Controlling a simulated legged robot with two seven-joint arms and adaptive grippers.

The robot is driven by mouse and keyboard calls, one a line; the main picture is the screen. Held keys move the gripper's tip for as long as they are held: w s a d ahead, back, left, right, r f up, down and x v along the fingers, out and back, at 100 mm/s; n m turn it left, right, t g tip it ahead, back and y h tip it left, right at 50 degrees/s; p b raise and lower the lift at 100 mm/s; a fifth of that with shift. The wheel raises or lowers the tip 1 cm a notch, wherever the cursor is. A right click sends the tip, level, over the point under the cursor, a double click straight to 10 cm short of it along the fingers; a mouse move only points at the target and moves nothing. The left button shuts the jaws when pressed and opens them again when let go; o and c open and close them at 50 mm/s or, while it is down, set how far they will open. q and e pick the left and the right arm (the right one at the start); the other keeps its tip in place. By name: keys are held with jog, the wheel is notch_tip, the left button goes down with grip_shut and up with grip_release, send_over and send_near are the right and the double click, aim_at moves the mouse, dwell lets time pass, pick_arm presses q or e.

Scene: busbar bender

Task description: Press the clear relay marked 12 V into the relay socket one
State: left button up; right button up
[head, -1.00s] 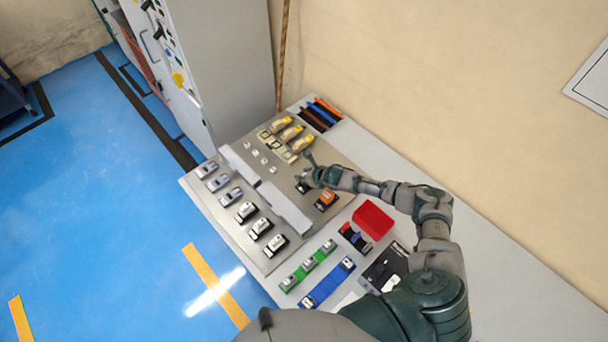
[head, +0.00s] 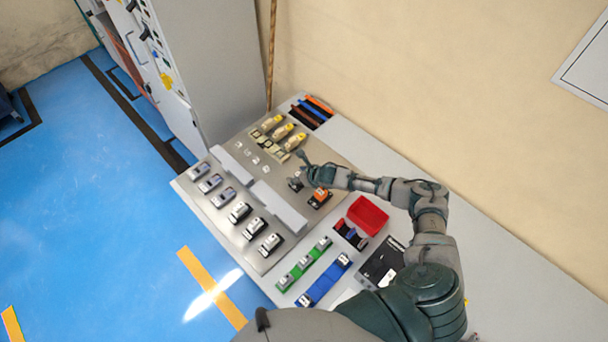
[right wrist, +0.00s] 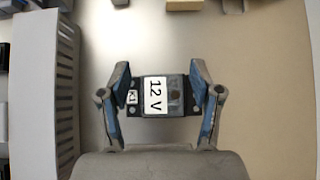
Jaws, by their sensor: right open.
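The clear relay marked 12 V (right wrist: 160,96) shows in the right wrist view as a dark see-through block with a white label. It sits over a dark socket labelled K1 (right wrist: 131,98), which I take as relay socket one; whether it is fully seated I cannot tell. My right gripper (right wrist: 159,68) is open, with one blue-padded finger on each side of the relay and small gaps visible. In the head view my right gripper (head: 303,166) is above the panel beside the dark socket spot (head: 295,184). My left gripper is not in view.
An orange relay (head: 319,197) stands near the socket on the grey panel (head: 240,178). A slotted grey duct (right wrist: 37,90) runs along the left in the wrist view. A red bin (head: 367,215), green rail (head: 304,265) and blue rail (head: 324,280) lie in front.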

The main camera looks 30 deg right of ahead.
jog(key=v, duration=1)
jog(key=shift+s+d+r, duration=0.15)
jog(key=shift+s+r, duration=0.05)
jog(key=shift+s, duration=0.15)
